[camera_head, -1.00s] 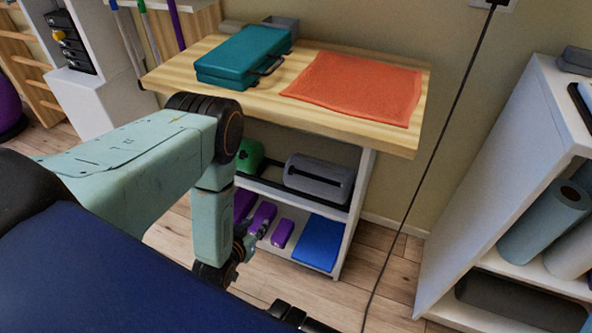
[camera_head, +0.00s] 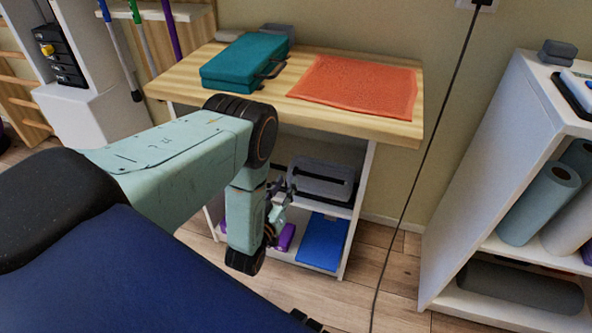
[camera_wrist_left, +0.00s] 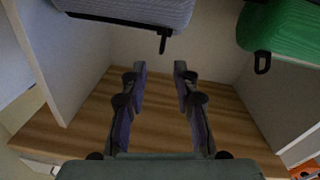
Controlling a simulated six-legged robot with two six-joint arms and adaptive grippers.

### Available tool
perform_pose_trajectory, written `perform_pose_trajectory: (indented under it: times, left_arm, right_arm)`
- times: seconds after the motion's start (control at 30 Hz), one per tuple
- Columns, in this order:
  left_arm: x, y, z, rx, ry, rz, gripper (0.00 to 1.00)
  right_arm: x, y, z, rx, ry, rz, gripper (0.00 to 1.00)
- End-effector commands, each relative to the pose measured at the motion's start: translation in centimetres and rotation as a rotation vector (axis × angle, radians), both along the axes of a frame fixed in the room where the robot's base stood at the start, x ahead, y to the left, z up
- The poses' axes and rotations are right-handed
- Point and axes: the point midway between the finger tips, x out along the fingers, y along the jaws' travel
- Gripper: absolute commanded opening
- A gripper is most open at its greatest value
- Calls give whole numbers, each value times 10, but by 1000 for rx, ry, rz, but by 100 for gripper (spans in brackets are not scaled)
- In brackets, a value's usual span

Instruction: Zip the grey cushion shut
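The grey cushion (camera_head: 318,177) lies on the upper shelf under the wooden tabletop, with a dark band along its front. In the left wrist view, part of the grey cushion (camera_wrist_left: 135,8) shows at the top edge, with a black pull tab (camera_wrist_left: 163,41) hanging from it. My left gripper (camera_head: 284,188) is just in front of the shelf, at the cushion's left end in the picture. In the left wrist view, my left gripper (camera_wrist_left: 160,72) has its fingers apart with nothing between them, clear of the tab. My right gripper is not seen.
A green case (camera_wrist_left: 287,27) with a black tab is beside the cushion; my arm hides it in the head view. A teal case (camera_head: 243,62) and orange towel (camera_head: 357,86) lie on the tabletop (camera_head: 440,127).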

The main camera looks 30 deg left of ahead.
Motion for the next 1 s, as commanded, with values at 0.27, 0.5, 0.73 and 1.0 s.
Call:
perform_pose_trajectory:
  times: [0.27, 0.5, 0.73, 1.0]
  left_arm:
    - [40, 10, -2, 1, -3, 4, 30]
    - [65, 15, -1, 1, 0, 2, 30]
    - [70, 16, 0, 1, 2, 1, 30]
    - [69, 16, 0, 1, 2, 0, 18]
  right_arm:
    - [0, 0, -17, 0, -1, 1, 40]
    - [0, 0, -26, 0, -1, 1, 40]
    - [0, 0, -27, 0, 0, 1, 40]
    - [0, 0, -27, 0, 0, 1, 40]
